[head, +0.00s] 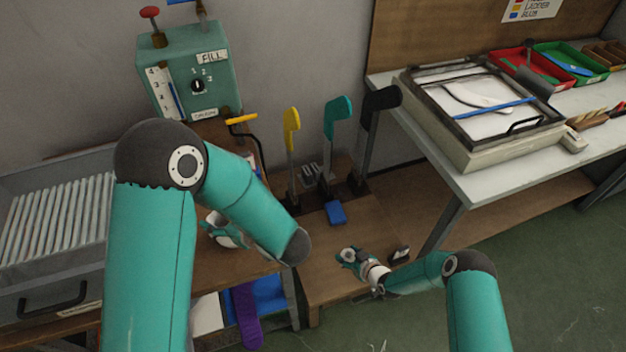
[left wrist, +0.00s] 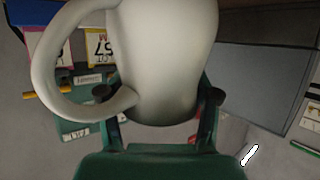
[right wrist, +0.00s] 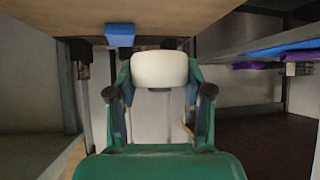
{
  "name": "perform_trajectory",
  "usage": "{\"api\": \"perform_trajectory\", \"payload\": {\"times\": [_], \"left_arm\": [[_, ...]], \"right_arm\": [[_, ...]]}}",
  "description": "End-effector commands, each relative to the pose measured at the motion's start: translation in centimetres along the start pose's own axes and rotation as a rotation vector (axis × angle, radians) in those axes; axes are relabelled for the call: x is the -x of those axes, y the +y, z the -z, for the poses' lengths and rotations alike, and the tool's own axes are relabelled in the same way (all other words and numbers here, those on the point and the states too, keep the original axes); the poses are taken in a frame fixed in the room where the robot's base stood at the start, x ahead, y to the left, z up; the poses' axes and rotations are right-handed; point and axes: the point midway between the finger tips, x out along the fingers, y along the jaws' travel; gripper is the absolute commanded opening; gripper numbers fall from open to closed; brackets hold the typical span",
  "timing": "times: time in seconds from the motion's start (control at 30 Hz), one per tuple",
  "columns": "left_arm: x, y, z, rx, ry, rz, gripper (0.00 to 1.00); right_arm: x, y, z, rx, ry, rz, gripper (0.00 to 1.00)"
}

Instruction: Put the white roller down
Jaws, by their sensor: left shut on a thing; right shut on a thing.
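My right gripper (head: 352,258) is low over the front part of the wooden bench (head: 320,272) in the head view. It is shut on the white roller (right wrist: 160,70), which shows in the right wrist view as a short, pale cylinder between the fingers. Whether the roller touches the bench cannot be told. My left gripper (head: 224,232) is partly hidden behind my own left arm in the head view. It is shut on a white mug-like vessel (left wrist: 165,50) with a big loop handle, which fills the middle of the left wrist view.
A teal FILL machine (head: 200,75) stands at the back left. A white table (head: 480,190) is at right.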

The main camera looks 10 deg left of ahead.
Motion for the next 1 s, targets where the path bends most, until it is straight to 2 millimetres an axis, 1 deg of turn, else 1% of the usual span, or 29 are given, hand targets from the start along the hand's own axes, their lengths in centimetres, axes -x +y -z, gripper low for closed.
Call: {"api": "perform_trajectory", "payload": {"times": [0.17, 0.27, 0.37, 0.47, 0.5, 0.57, 0.6, 0.67, 0.7, 0.77, 0.8, 0.87, 0.9, 0.93, 1.0], "left_arm": [[0.0, 0.0, 0.1, 0.001, 0.001, 0.0, 0.16], [0.0, 0.0, 0.1, 0.001, 0.001, 0.0, 0.16], [0.0, 0.0, 0.1, 0.001, 0.001, 0.0, 0.16], [0.0, 0.0, 0.1, 0.001, 0.001, 0.0, 0.16], [0.0, 0.0, 0.1, 0.001, 0.001, 0.0, 0.16], [0.0, 0.0, 0.1, 0.001, 0.001, 0.0, 0.16], [0.0, 0.0, 0.1, 0.001, 0.001, 0.0, 0.16], [0.0, 0.0, 0.0, 0.001, 0.001, 0.0, 0.16], [0.0, 0.0, 0.0, 0.001, 0.001, 0.0, 0.16], [0.0, 0.0, 0.0, 0.001, 0.001, 0.0, 0.16], [0.0, 0.0, 0.0, 0.0, 0.001, 0.0, 0.16], [0.0, 0.0, 0.0, 0.0, 0.001, 0.0, 0.16], [0.0, 0.0, 0.0, 0.0, 0.001, 0.0, 0.16], [0.0, 0.0, 0.0, 0.0, 0.001, 0.0, 0.16], [0.0, 0.0, 0.0, 0.0, 0.001, 0.0, 0.16]], "right_arm": [[0.0, -0.1, 0.7, 0.007, 0.002, 0.007, 0.09], [0.1, -0.7, 2.3, 0.027, 0.004, 0.028, 0.09], [0.4, -1.8, 5.3, 0.059, 0.006, 0.066, 0.09], [1.1, -3.6, 9.3, 0.102, 0.008, 0.121, 0.09], [1.6, -4.5, 11.0, 0.122, 0.007, 0.146, 0.09], [2.4, -5.9, 13.8, 0.151, 0.008, 0.182, 0.09], [3.1, -6.9, 15.7, 0.169, 0.009, 0.206, 0.09], [4.2, -8.4, 18.5, 0.194, 0.009, 0.238, 0.09], [5.1, -9.3, 20.3, 0.207, 0.008, 0.254, 0.09], [6.5, -10.6, 23.0, 0.222, 0.009, 0.274, 0.09], [7.4, -11.5, 24.8, 0.229, 0.009, 0.284, 0.09], [9.0, -12.8, 27.5, 0.235, 0.01, 0.291, 0.09], [10.0, -13.6, 29.2, 0.238, 0.01, 0.293, 0.09], [9.8, -14.3, 30.0, 0.239, 0.007, 0.298, 0.09], [10.1, -15.7, 32.3, 0.241, 0.007, 0.302, 0.09]]}}
